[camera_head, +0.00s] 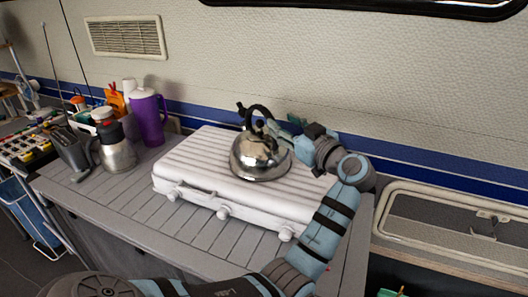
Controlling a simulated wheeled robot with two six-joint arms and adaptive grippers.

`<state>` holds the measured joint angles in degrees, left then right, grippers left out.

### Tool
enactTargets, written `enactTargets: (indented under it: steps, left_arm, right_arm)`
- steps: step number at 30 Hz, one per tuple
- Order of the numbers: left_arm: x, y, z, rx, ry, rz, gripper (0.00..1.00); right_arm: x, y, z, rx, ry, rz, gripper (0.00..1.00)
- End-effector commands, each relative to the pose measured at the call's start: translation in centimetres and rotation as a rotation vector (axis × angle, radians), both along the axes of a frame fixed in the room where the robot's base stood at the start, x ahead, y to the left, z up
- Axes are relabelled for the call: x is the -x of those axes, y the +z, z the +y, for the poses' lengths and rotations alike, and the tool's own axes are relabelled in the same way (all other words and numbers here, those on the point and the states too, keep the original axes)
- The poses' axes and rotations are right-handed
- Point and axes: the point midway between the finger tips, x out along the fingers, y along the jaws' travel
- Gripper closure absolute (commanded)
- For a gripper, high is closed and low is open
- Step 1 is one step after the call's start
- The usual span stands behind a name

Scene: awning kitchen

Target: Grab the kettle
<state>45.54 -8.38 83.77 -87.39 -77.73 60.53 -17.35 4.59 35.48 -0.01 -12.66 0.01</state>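The kettle (258,158) is shiny metal with a black arched handle (256,112) and a short spout at its upper left. It stands upright on a white ribbed case (190,168). My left arm comes in from the bottom left and bends up on the right. My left gripper (279,129) points left at the right side of the kettle's handle. Its fingertips overlap the handle and are too small and partly hidden, so I cannot tell whether they grip it. My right gripper is not in view.
The case lies on a grey slatted counter (128,209). A purple pitcher (148,118), a steel jug (116,152) and other items stand at the left. The wall (330,75) is close behind the case. Bare slats lie in front.

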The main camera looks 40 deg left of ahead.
Motion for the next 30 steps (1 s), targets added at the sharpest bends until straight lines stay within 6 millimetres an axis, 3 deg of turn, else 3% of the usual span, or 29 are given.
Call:
enactTargets:
  steps: [3,15,23,30]
  left_arm:
    - [-0.9,0.4,3.1,-0.003,0.004,0.002,0.60]
    - [-3.0,0.1,9.4,-0.001,0.002,0.003,0.60]
    - [-3.2,-0.1,10.1,0.001,-0.001,0.000,0.60]
    - [-3.2,-0.1,10.0,0.000,-0.001,0.001,0.99]
  right_arm:
    - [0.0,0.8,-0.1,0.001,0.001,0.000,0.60]
    - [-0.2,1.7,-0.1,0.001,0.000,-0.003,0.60]
    - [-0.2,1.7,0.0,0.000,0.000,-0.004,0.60]
    - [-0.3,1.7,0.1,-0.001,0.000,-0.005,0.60]
